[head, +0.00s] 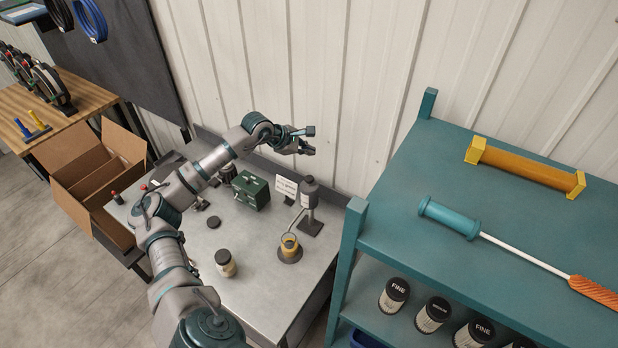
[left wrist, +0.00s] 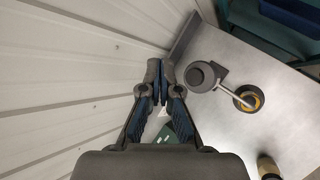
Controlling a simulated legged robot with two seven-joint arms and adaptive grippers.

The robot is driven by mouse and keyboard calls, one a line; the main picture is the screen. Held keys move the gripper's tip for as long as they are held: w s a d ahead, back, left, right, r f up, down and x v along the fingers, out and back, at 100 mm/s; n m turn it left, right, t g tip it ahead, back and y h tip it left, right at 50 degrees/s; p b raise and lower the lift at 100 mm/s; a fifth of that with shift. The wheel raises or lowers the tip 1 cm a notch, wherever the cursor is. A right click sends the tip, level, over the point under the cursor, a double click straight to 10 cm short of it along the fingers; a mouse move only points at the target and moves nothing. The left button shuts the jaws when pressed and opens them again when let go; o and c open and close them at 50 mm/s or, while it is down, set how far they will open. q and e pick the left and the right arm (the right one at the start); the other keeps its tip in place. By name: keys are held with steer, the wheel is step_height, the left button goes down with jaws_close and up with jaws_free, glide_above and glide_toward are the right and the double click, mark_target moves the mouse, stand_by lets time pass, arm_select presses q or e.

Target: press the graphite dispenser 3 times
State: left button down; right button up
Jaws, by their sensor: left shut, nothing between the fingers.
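The graphite dispenser (head: 309,192) is a dark grey upright device with a round top, on a square base at the back right of the metal table. Its round top also shows in the left wrist view (left wrist: 200,76), just right of my fingertips. Its thin spout reaches over a cup with a yellow ring (head: 289,243), which shows in the left wrist view too (left wrist: 249,97). My left gripper (head: 308,141) is up near the wall, above and apart from the dispenser. In the left wrist view its fingers (left wrist: 158,84) are together with nothing between them. My right gripper is out of view.
A green box (head: 251,190) and a small white sign (head: 287,188) stand left of the dispenser. A dark-lidded jar (head: 226,263) stands at the table's front. The corrugated wall (head: 350,80) is close behind. A teal shelf (head: 430,180) stands at the right.

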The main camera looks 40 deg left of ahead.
mark_target(311, 177)
arm_select(q)
step_height(311, 177, down, 4)
step_height(311, 177, down, 4)
steer(key=b, duration=0.2)
steer(key=shift+r+b, duration=0.25)
steer(key=shift+b, duration=0.15)
steer(key=shift+f+b, duration=0.5)
steer(key=shift+f, duration=0.15)
steer(key=shift+f, duration=0.1)
stand_by(0.6)
steer(key=shift+s+f+b, duration=0.1)
steer(key=shift+f+b, duration=0.1)
steer(key=shift+b, duration=0.2)
steer(key=shift+d+f+b, duration=0.1)
steer(key=shift+f+b, duration=0.75)
steer(key=shift+f, duration=0.15)
stand_by(0.7)
stand_by(0.4)
steer(key=shift+r+p, duration=0.9)
steer(key=shift+r, duration=0.45)
